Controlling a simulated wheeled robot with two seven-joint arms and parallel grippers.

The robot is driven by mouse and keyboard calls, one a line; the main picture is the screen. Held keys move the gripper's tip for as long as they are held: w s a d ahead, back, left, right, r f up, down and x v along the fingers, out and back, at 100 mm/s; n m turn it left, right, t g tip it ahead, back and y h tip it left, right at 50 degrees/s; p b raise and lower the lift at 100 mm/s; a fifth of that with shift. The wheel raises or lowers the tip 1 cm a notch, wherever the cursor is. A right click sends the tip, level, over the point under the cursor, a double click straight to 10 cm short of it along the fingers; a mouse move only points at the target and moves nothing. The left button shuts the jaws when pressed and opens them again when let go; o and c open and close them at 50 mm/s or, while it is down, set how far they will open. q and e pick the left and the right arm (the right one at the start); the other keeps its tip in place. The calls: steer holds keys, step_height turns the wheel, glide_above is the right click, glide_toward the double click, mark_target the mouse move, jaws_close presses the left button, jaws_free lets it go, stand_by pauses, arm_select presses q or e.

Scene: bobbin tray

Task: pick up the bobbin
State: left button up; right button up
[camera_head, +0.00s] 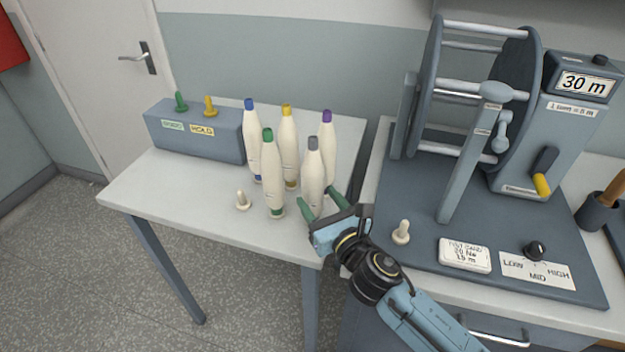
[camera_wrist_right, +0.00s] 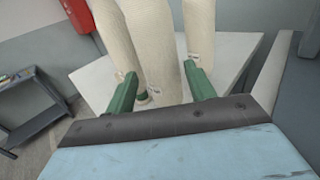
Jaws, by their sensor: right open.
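Several cream bobbins with coloured tips stand upright in a cluster on the light table: blue (camera_head: 252,140), yellow (camera_head: 289,145), green (camera_head: 272,175), grey (camera_head: 313,175) and purple (camera_head: 327,140). My right gripper (camera_head: 320,202) is open at the low front of the grey-tipped bobbin, its green fingers reaching toward either side of that bobbin's lower part. In the right wrist view, the open fingers (camera_wrist_right: 160,75) point at pale bobbin bodies (camera_wrist_right: 155,45); tips are out of frame, and contact is unclear. My left gripper is not in view.
A blue-grey box (camera_head: 200,135) with green and yellow pegs stands at the table's back left.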

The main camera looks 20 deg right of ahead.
mark_target(310, 186)
steer(key=shift+w+a, duration=0.1)
steer(key=shift+w, duration=0.55)
steer(key=w, duration=0.3)
steer(key=shift+w+a, duration=0.3)
steer(key=shift+w, duration=0.3)
steer(key=shift+c, duration=0.2)
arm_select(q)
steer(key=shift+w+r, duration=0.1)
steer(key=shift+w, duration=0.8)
arm_select(e)
steer(key=shift+r, duration=0.1)
steer(key=c, duration=0.7)
